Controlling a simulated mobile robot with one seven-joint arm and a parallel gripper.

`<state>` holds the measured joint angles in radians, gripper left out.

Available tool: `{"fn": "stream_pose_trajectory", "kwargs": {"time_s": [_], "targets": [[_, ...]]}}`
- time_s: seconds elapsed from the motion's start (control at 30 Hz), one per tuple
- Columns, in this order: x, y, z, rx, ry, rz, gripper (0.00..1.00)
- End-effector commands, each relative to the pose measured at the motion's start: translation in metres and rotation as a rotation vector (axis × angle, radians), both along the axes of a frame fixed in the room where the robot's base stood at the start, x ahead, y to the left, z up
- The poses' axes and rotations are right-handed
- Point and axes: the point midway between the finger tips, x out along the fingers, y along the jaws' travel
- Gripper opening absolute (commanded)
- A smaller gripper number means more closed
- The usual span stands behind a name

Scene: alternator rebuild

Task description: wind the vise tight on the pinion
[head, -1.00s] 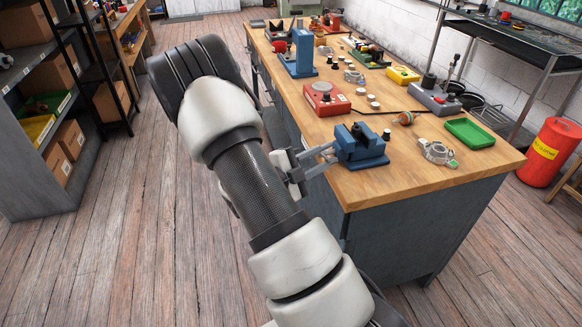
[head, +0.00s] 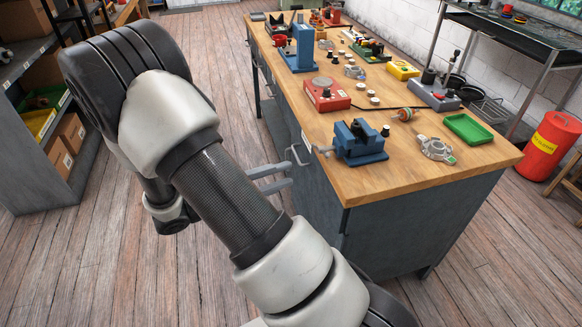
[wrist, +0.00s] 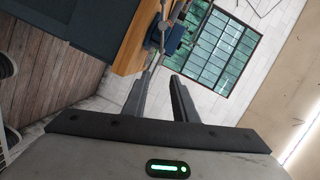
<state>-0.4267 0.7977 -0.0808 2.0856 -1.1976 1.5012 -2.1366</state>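The blue vise (head: 361,148) stands near the front left edge of the bench. A grey crank-like handle (head: 300,155) projects from its left side past the edge. A small dark piece (head: 357,129) shows at the vise jaws; I cannot tell surely that it is the pinion or how tightly it sits. My gripper (head: 288,177) is open and empty, left of and below the handle, apart from it. In the wrist view my gripper (wrist: 154,80) shows two spread fingers, with the vise (wrist: 175,38) and its grey handle (wrist: 158,32) beyond their tips.
The wooden bench (head: 400,185) holds a red box (head: 326,97), a blue press (head: 300,50), a silver housing (head: 436,149), a rotor (head: 407,114) and a green tray (head: 468,129). A red drum (head: 552,147) stands at right.

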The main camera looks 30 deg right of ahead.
Motion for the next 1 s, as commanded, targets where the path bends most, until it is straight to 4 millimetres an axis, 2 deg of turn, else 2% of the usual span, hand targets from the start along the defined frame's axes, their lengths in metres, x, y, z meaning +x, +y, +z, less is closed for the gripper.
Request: {"fn": "stream_pose_trajectory", "kwargs": {"time_s": [0.03,0.1,0.47,0.8,1.0], "targets": [[-0.006,-0.002,0.012,0.038,-0.075,-0.039,0.26],[-0.015,-0.005,0.022,0.090,-0.188,-0.101,0.26],[-0.062,-0.006,0.067,0.308,-0.770,-0.461,0.26],[-0.097,0.011,0.102,0.445,-1.301,-0.865,0.26],[-0.110,0.024,0.119,0.487,-1.545,-1.085,0.26]]}}
